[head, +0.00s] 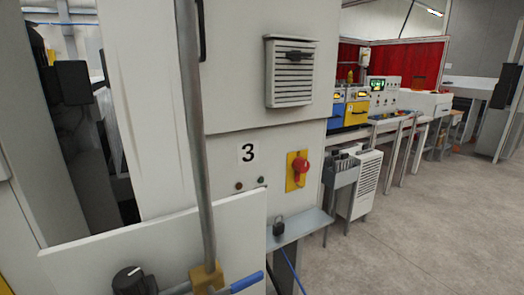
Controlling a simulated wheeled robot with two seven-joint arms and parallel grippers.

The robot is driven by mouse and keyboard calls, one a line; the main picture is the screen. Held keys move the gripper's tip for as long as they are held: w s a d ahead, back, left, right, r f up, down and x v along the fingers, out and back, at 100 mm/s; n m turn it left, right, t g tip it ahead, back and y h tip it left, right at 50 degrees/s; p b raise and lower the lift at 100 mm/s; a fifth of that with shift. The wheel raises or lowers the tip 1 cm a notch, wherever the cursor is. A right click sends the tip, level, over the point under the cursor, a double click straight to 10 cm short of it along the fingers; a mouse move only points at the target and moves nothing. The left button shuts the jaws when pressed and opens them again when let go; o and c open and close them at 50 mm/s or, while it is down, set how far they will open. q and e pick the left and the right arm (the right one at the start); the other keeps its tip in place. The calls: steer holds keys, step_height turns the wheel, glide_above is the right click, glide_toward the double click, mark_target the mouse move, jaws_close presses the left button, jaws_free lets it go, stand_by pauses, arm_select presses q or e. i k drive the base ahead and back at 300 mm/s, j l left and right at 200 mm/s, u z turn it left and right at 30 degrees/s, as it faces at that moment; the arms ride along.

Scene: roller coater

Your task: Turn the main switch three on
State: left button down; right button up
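The main switch three is a red rotary knob (301,166) on a yellow plate (291,183). Neither of my grippers shows in the head view.
A grey pipe (196,130) stands upright left of the label. A white panel with a black knob (130,281) and a blue handle (247,282) is in front, low. A black padlock-like item (278,227) sits by a grey ledge (305,226). The floor (400,230) at right is clear.

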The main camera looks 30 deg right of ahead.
mark_target(300, 165)
steer(key=z, duration=1.35)
steer(key=i+l, duration=0.1)
steer(key=i+l+u, duration=0.1)
steer(key=l, duration=0.25)
